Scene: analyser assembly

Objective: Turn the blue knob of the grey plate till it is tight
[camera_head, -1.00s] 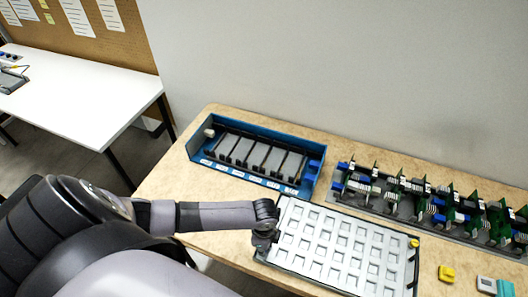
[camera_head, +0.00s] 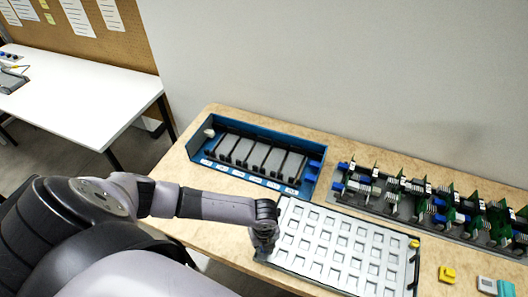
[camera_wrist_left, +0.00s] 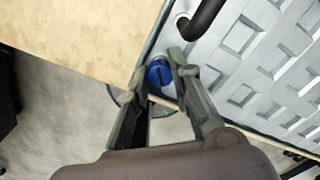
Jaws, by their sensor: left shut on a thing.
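The grey plate (camera_head: 335,244) with rows of square recesses lies on the front of the wooden table. It also fills the upper right of the left wrist view (camera_wrist_left: 262,60). The blue knob (camera_wrist_left: 159,72) sits at the plate's corner, near a black curved handle (camera_wrist_left: 205,20). My left gripper (camera_wrist_left: 161,66) is shut on the blue knob, with one finger on each side of it. In the head view my left gripper (camera_head: 264,246) is at the plate's left end and hides the knob. My right gripper is not in view.
A blue tray (camera_head: 199,137) with grey modules stands behind the plate. A dark rack (camera_head: 388,208) of green circuit boards stands at the back right. A yellow block (camera_head: 447,274) and a teal-and-white piece (camera_head: 496,286) lie to the right.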

